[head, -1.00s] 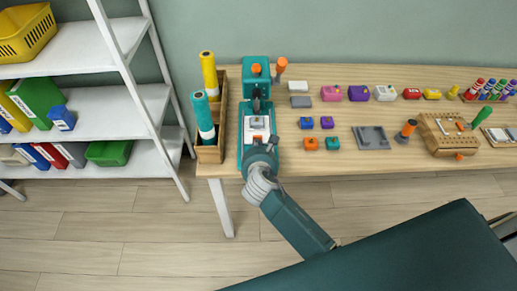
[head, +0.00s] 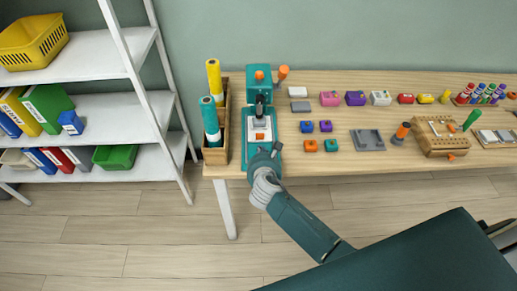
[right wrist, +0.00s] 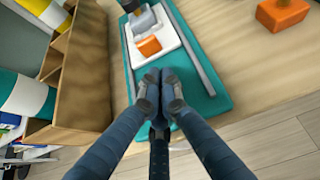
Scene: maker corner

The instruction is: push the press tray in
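The teal press (head: 258,77) stands at the left end of the wooden table. Its white press tray (head: 268,124) lies on the teal base, with an orange block (head: 260,136) on it. The tray's back part is under the grey press head (head: 260,101). In the right wrist view the tray (right wrist: 173,38) and orange block (right wrist: 149,46) show just beyond my fingertips. My right gripper (right wrist: 160,80) is shut and empty, over the front of the base. I cannot tell whether its tips touch the tray. My left gripper is not in view.
A wooden holder (head: 216,155) with a yellow and a teal roll stands close left of the press. Small coloured blocks (head: 307,126) and a grey plate (head: 367,140) lie to the right. A white shelf (head: 115,120) stands at far left.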

